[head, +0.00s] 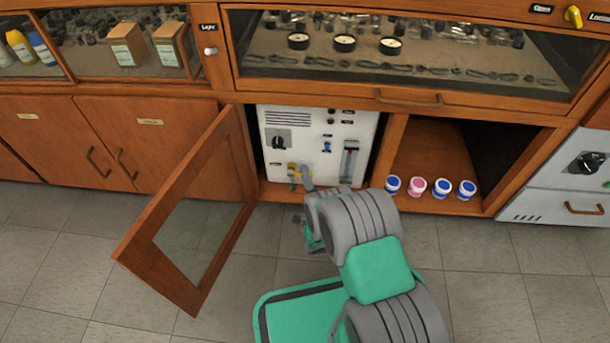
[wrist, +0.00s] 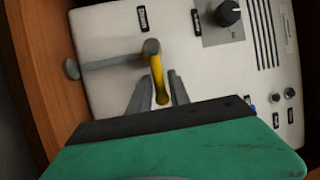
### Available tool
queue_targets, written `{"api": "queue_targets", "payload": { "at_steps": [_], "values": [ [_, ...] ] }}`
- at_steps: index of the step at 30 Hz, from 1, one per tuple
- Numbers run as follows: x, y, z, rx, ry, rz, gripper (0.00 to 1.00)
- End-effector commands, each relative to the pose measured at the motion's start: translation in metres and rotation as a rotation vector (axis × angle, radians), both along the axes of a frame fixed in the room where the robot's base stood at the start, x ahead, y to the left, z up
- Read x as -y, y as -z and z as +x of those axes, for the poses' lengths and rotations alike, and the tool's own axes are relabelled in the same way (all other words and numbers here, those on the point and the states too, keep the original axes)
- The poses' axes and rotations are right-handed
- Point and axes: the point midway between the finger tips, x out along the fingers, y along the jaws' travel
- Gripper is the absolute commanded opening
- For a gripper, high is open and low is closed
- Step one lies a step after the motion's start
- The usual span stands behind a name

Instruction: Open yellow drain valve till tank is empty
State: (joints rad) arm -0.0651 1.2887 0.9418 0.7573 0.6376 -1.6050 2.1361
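The yellow drain valve handle (wrist: 159,80) hangs from a grey pipe joint on the white test bench panel (wrist: 110,30). In the head view the valve (head: 292,170) shows small at the panel's lower part, partly hidden beside my gripper (head: 306,178). In the wrist view my gripper (wrist: 160,86) has one grey finger on each side of the yellow handle, with narrow gaps on both sides, so it looks open around it. A narrow vertical gauge (head: 348,162) is on the panel's right side; its level is too small to read.
The cabinet door (head: 190,215) with a glass pane stands open to the left of the panel. Several blue and pink-topped jars (head: 416,187) stand in the open compartment to the right. A black knob (wrist: 228,13) is on the panel.

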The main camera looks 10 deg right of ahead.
Motion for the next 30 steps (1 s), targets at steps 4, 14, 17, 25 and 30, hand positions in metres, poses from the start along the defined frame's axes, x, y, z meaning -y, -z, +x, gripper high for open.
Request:
{"api": "queue_targets", "payload": {
  "at_steps": [4, 14, 17, 25, 30],
  "values": [
    [0.0001, 0.0001, -0.0001, 0.000, 0.000, 0.000, 0.10],
    [0.0001, 0.0002, -0.0002, 0.000, 0.000, 0.000, 0.00],
    [0.0001, 0.0002, -0.0002, 0.000, 0.000, 0.000, 0.00],
    [0.0002, 0.0004, -0.0003, 0.000, 0.000, 0.000, 0.00],
    [0.0002, 0.0004, -0.0003, -0.001, 0.000, 0.000, 0.00]
  ]
}}
